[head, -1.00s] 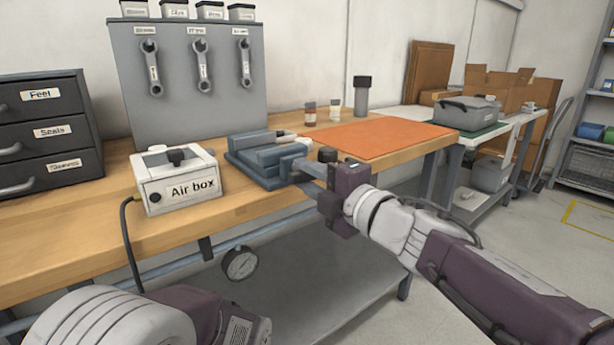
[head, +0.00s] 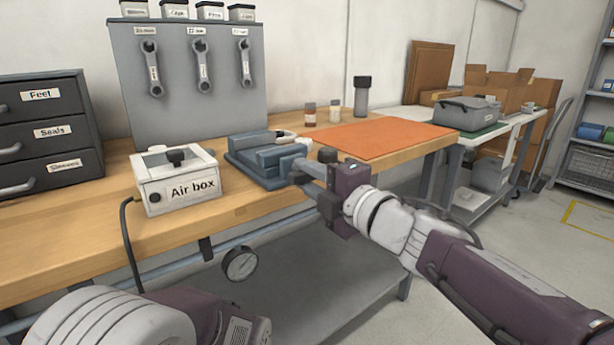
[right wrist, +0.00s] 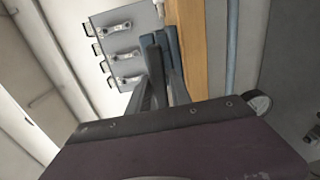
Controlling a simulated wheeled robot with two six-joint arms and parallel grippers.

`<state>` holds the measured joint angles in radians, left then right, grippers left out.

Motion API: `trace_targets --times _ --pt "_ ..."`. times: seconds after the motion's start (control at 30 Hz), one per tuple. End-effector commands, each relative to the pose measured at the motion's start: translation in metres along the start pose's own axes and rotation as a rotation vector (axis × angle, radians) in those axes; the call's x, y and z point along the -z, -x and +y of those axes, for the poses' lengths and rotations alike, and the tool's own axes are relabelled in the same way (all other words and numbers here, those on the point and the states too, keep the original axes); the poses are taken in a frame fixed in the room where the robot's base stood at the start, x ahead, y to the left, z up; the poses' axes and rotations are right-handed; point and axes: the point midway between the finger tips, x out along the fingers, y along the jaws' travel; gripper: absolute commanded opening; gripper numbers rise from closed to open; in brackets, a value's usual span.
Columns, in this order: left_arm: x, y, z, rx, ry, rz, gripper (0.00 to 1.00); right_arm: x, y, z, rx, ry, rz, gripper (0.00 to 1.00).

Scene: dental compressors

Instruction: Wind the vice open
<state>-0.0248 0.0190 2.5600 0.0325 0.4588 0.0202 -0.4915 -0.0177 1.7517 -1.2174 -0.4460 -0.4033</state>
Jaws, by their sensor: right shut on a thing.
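The blue-grey vice (head: 262,166) sits on the workbench near its front edge, between the air box and the orange mat. A pale part (head: 284,136) shows at its jaws; I cannot tell whether it is clamped. My right gripper (head: 304,172) reaches in from the right at the vice's front end. It is shut on the vice handle, which its fingers mostly hide. A dark round knob (head: 328,155) shows just above the fingers. In the right wrist view the two fingers (right wrist: 162,72) point at the blue vice (right wrist: 160,42). My left gripper is out of view; only its arm shows at the lower left.
The white air box (head: 180,183) with a black hose stands left of the vice. A pressure gauge (head: 240,263) hangs below the bench edge. The orange mat (head: 380,138) is clear. Small bottles (head: 335,110) stand behind it. A grey tool panel (head: 190,75) stands at the back.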

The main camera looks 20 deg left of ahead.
Motion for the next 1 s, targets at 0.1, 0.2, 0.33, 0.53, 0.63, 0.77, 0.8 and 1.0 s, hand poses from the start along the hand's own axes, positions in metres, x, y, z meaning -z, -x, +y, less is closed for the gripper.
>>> trace_targets --times 0.1,0.2,0.33,0.53,0.63,0.77,0.8,1.0 --pt "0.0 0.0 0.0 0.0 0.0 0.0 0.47 0.001 0.0 -0.003 0.004 0.0 0.002 0.0" --pt "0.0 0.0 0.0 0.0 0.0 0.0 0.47 0.001 0.0 -0.003 0.005 -0.001 0.002 0.0" --pt "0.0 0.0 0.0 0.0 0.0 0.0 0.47 0.001 0.0 -0.003 0.005 -0.001 0.002 0.31" --pt "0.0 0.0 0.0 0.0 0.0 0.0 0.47 0.0 0.0 -0.002 0.003 -0.001 0.001 0.4" --pt "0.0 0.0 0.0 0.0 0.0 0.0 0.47 0.0 0.0 -0.001 0.002 -0.001 0.001 0.4" --pt "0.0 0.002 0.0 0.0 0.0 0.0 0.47 0.0 0.006 0.0 0.002 -0.001 -0.001 0.4" --pt "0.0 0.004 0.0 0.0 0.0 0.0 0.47 -0.001 0.011 0.001 0.001 0.0 -0.002 0.4" --pt "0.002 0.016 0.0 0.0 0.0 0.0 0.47 0.0 0.05 0.003 0.002 0.0 -0.002 0.4"
